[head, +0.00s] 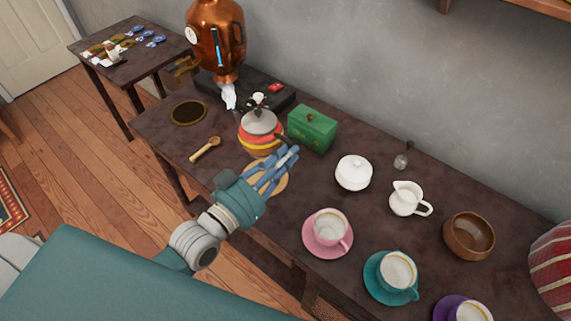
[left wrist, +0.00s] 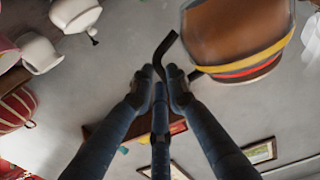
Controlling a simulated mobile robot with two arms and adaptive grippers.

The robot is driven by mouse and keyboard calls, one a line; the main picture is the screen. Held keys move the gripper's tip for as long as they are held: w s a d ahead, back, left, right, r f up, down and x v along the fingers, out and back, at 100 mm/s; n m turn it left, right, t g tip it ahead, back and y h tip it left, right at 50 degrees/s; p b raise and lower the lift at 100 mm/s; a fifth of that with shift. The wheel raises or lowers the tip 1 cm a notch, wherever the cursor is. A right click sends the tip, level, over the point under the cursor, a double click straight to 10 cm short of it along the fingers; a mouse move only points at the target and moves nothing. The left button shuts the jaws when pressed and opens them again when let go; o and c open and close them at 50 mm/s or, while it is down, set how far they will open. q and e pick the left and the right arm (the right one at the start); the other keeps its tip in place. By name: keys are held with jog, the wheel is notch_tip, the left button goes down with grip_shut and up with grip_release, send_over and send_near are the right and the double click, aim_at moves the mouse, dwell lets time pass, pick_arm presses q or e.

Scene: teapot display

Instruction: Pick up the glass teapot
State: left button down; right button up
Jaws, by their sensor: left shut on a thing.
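The glass teapot (head: 260,132) has a grey lid, a black handle and red and yellow bands. It is near the middle of the head view, beside the green box. In the left wrist view the teapot (left wrist: 235,40) is at the upper right, brown with yellow and red bands. My left gripper (head: 289,158) is at its handle side. In the left wrist view the gripper's fingers (left wrist: 160,80) are closed around the end of the black handle. A round tan mat (head: 281,188) lies partly hidden under the gripper. I cannot tell whether the teapot touches the table.
A green box (head: 312,128) stands close to the teapot. A wooden spoon (head: 205,149) lies to the left. A copper urn (head: 216,38) is behind. A white sugar bowl (head: 353,173), white jug (head: 406,199) and pink cup (head: 328,226) stand to the right.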

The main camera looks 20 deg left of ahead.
pick_arm(q)
notch_tip(320, 180, up, 7)
pick_arm(e)
jog(key=shift+d+r, duration=0.25)
jog(key=shift+r, duration=0.05)
dwell(0.6)
dwell(0.5)
